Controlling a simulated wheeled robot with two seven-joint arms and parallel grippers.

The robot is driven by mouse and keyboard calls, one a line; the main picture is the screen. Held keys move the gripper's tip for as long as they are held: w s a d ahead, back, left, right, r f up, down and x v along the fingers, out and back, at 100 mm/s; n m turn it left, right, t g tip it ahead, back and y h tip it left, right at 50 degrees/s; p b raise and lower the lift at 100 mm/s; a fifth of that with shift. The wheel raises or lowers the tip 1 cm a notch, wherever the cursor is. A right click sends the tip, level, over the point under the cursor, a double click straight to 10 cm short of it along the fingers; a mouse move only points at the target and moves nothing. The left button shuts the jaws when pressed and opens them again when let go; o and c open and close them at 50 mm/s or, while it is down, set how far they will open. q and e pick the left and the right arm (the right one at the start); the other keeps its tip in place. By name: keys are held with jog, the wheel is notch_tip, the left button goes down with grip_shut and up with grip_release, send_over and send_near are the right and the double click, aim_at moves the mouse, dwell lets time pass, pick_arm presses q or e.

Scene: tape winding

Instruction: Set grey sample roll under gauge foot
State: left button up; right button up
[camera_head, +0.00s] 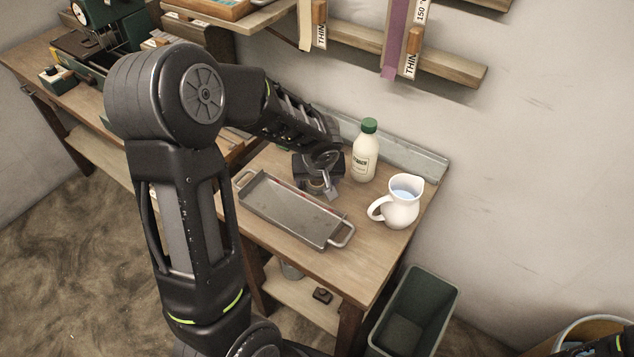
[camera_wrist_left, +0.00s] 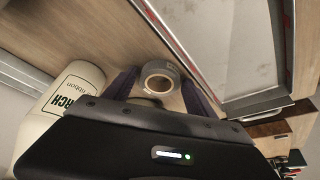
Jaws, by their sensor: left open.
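The grey sample roll (camera_wrist_left: 147,84) shows in the left wrist view as a short ring with a pale hollow core, on the wooden bench. My left gripper (camera_head: 322,186) is open and low over the bench behind the tray. In the wrist view its two dark fingers stand on either side of the roll, with a gap visible. In the head view the hand largely covers this spot. A green machine with a white dial (camera_head: 84,11) stands at the upper left; its foot cannot be made out.
A metal tray (camera_head: 290,212) lies in front of my left gripper. A green-capped bottle (camera_head: 365,155) stands close on its right, with a white jug (camera_head: 402,207) beyond. A green bin (camera_head: 415,310) is below the bench. Shelves with hanging strips (camera_head: 395,45) are above.

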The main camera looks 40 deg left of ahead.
pick_arm(q)
jog(key=shift+c, duration=0.6)
jog(key=c, duration=1.1)
jog(key=shift+r, duration=0.15)
notch_tip(320, 180, up, 10)
jog(key=shift+f, duration=0.15)
